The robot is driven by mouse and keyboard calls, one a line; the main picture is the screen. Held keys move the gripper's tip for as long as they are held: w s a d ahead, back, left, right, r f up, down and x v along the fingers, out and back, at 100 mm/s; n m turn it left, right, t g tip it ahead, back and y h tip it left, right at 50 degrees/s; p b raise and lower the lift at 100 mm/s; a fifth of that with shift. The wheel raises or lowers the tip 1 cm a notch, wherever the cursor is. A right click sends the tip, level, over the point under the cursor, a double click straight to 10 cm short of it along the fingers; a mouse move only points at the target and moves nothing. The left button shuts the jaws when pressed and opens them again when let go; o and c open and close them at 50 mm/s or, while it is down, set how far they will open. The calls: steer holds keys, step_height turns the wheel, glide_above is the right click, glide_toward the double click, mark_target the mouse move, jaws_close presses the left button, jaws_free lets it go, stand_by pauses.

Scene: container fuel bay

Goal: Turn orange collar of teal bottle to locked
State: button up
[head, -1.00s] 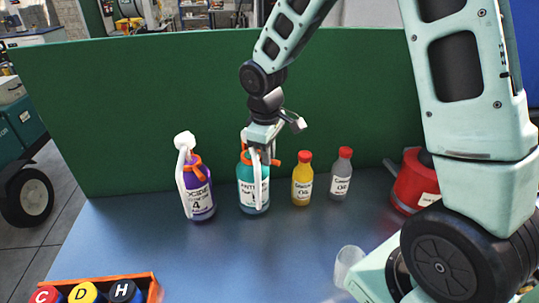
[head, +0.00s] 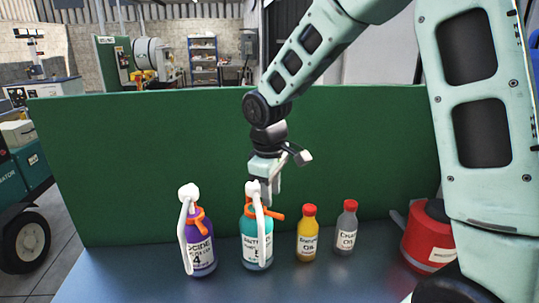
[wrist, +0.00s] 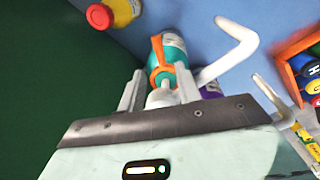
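The teal bottle (head: 248,245) stands upright on the blue table, with a white pump head (head: 252,187) and a white spout tube down its front. Its orange collar (head: 247,211) circles the neck, and an orange lever (head: 277,216) points right in the head view. The collar also shows in the wrist view (wrist: 157,55). My gripper (head: 267,194) is just above and behind the pump head. In the wrist view my gripper (wrist: 158,88) has its fingers apart, with the white pump top between them and the collar beyond the tips. I see no contact with the collar.
A purple bottle (head: 202,247) with an orange collar stands left. A yellow oil bottle (head: 307,240), a grey bottle (head: 346,235) and a red can (head: 428,240) stand right. A green panel (head: 130,170) rises behind. An orange crate (wrist: 291,78) shows in the wrist view.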

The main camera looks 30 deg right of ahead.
step_height(320, 180, up, 12)
steer(key=a+b, duration=0.1)
steer(key=shift+s, duration=0.35)
